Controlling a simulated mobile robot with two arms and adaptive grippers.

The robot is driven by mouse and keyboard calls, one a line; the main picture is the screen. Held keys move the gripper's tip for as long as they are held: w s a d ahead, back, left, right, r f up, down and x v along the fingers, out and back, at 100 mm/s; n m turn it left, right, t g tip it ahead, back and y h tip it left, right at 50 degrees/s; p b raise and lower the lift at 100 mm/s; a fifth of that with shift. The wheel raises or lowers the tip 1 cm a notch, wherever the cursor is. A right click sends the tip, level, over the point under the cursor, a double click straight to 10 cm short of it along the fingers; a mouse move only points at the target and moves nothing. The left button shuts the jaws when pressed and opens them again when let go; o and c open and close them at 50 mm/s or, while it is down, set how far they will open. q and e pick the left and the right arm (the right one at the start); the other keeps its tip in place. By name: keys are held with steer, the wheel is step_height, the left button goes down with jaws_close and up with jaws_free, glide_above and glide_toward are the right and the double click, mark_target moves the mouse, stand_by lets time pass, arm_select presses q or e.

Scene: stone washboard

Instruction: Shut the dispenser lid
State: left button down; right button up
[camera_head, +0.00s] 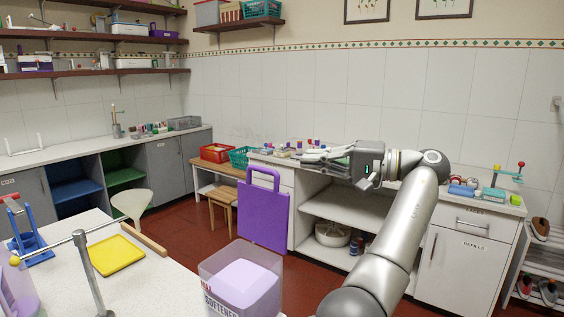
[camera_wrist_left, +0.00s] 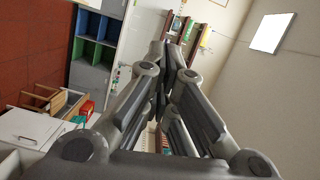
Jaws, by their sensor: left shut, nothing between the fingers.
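The dispenser is a clear box (camera_head: 212,270) at the bottom middle of the head view. It has purple contents and a label reading SOFTENER. Its purple lid (camera_head: 264,215), with a handle loop on top, stands upright at the box's far edge, so the top is open. My left gripper (camera_head: 290,155) is shut and empty. In the head view it appears above and right of the lid, pointing left, and looks apart from it. Its closed fingers fill the middle of the left wrist view (camera_wrist_left: 172,48). That view does not show the dispenser. My right gripper is not in view.
A white table (camera_head: 140,285) at lower left holds a yellow tray (camera_head: 116,255), a metal stand (camera_head: 88,270) and a blue rack (camera_head: 28,245). Behind the lid are a white shelf unit (camera_head: 345,208), a wooden stool (camera_head: 223,195), and red (camera_head: 216,153) and green crates (camera_head: 240,157).

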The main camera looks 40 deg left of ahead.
arm_select(q)
steer(key=s+a+p, duration=0.3)
steer(key=s+a, duration=0.1)
steer(key=s, duration=0.1)
steer(key=shift+s+f, duration=0.3)
steer(key=shift+f, duration=0.05)
stand_by(0.3)
steer(key=shift+a, duration=0.1)
